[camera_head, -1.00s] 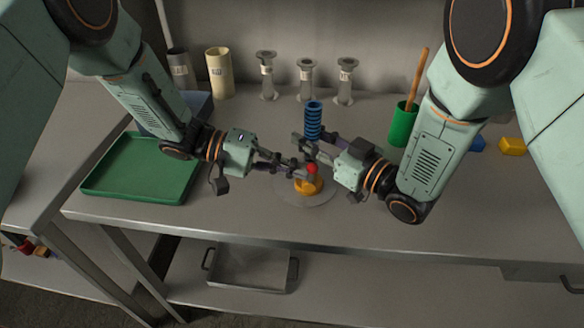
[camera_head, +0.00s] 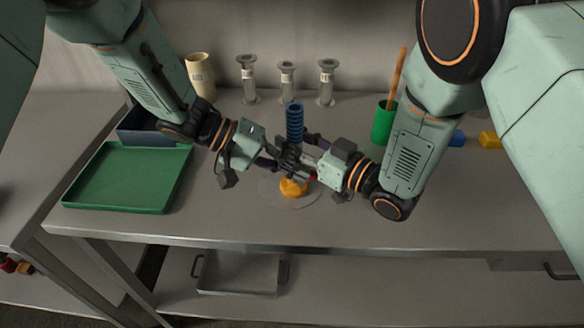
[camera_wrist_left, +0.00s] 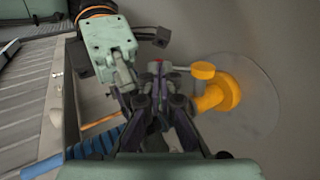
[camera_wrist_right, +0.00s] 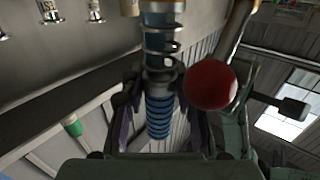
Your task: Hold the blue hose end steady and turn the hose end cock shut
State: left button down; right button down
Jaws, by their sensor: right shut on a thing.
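The blue ribbed hose end (camera_head: 295,122) stands upright above the yellow base (camera_head: 293,187). It also shows in the right wrist view (camera_wrist_right: 158,115), between my fingers. My right gripper (camera_head: 305,158) is shut on the hose end, coming from the right. The cock's red knob (camera_wrist_right: 211,85) is beside the hose, close to that wrist camera. In the head view it is mostly hidden by grippers. My left gripper (camera_head: 284,160) is at the cock from the left, its fingers close to the red knob (camera_wrist_left: 157,66). Its finger gap and any grip are unclear.
A green tray (camera_head: 75,205) lies at the left, with a dark blue bin (camera_head: 135,137) behind it. Several flanged metal pieces stand at the back. A green cup (camera_head: 383,122) with a wooden handle stands at the right. The front middle bench is clear.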

pick_arm(q)
jog(key=shift+r, duration=0.1)
dwell(0.6)
jog(key=shift+d+r, duration=0.1)
jog(key=shift+r, duration=0.7)
jog(key=shift+w+r, duration=0.1)
jog(key=shift+r, duration=0.1)
jog(key=v, duration=0.7)
jog(key=shift+a, duration=0.5)
jog(key=c, duration=2.1)
grip_release()
jog(key=shift+s, duration=0.2)
